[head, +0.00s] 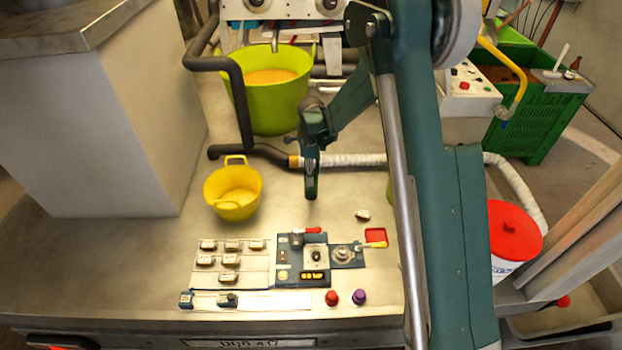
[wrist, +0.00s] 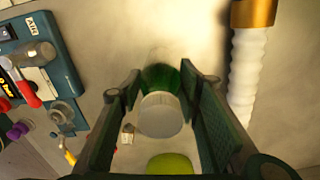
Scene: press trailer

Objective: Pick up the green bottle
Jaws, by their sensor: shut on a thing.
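The green bottle (wrist: 160,80) shows in the wrist view, with a pale round cap (wrist: 160,115) facing the camera and a clear part at its far end. It stands between the two fingers of my gripper (wrist: 161,76), which are shut on it. In the head view my gripper (head: 311,183) hangs over the metal bed, right of the small yellow bucket. I cannot make out the bottle apart from the dark gripper there. Whether it touches the bed is unclear.
The yellow bucket (head: 232,194) stands left of my gripper and a large lime bucket (head: 268,95) behind. A white ribbed hose (head: 352,160) runs close by. The control panel (head: 305,262) lies in front. A yellow-green thing (wrist: 170,164) shows low in the wrist view.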

